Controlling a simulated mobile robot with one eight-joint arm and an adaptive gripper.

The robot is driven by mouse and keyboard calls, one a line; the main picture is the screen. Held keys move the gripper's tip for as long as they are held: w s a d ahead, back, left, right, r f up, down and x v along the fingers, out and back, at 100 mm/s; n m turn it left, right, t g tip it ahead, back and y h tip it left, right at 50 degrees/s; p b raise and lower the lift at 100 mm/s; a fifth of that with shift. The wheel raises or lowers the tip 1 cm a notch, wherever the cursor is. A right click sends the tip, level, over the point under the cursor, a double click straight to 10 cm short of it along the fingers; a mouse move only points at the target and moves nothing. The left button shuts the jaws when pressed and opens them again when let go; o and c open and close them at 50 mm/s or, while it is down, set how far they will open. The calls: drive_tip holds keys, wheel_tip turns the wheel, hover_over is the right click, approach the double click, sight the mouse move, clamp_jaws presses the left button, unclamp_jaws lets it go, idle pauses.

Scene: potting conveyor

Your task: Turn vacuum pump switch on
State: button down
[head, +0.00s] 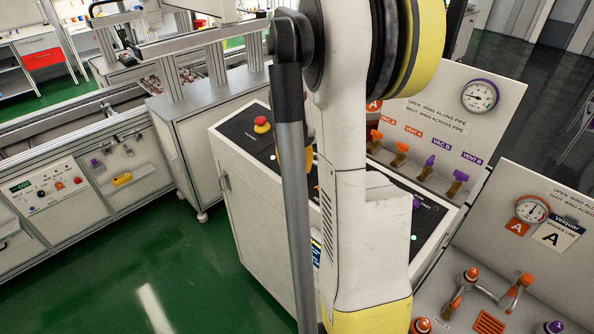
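A grey cabinet (250,196) stands in the middle with a black control panel (238,132) on its sloped top. A red mushroom button (262,124) on a yellow base sits on the panel's left part. Something yellow on the panel shows at the edge of my arm, too covered to make out. My arm crosses in front of the panel and hides its middle. I cannot identify the vacuum pump switch. My gripper is not in view.
Behind the panel, a board carries orange valves (400,152), purple-marked valves (429,166) and a gauge (480,96). Another valve board with a red-rimmed gauge (531,209) stands at right. A conveyor bench (75,190) runs along the left. Green floor (160,265) between is clear.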

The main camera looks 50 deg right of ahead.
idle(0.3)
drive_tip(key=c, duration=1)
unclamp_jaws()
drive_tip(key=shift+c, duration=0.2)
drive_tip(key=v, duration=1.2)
